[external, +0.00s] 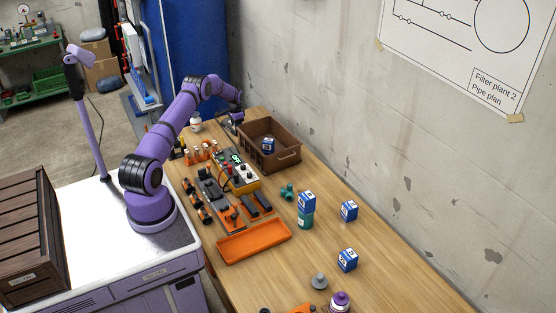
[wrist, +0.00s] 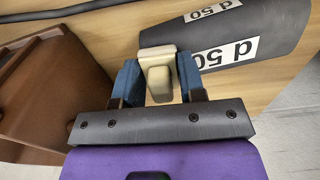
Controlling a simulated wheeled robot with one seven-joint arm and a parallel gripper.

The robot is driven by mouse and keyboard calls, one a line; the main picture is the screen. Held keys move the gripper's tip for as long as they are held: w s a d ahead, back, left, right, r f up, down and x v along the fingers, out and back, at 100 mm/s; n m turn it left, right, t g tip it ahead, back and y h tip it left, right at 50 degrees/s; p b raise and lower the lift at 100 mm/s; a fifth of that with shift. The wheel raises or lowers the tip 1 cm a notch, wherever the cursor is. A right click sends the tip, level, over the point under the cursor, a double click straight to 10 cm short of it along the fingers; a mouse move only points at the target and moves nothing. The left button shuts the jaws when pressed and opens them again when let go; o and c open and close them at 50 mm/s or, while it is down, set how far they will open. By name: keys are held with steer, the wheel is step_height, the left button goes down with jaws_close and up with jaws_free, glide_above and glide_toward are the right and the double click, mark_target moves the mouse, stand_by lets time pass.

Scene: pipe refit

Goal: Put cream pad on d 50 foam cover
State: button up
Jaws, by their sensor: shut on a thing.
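In the wrist view the cream pad (wrist: 158,56) is a small, pale block between the blue fingers of my gripper (wrist: 160,80), which is shut on it. The d 50 foam cover (wrist: 268,38) is a dark grey, rounded piece with white "d 50" labels. It lies on the wooden table just beyond the fingertips. The pad overlaps the cover's left end in the picture; I cannot tell whether they touch. In the external view my gripper (external: 236,112) is low at the table's far end, left of the brown crate. The pad is too small to make out there.
The brown crate (external: 286,160) holds a blue-and-white box and stands close beside my gripper; it also shows in the wrist view (wrist: 40,95). A meter box (external: 240,173), an orange tray (external: 255,241) and several blue-and-white boxes stand nearer. The concrete wall borders the table.

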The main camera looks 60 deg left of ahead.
steer(key=o, duration=0.9)
step_height(320, 180, up, 12)
stand_by(0.3)
steer(key=shift+r, duration=0.1)
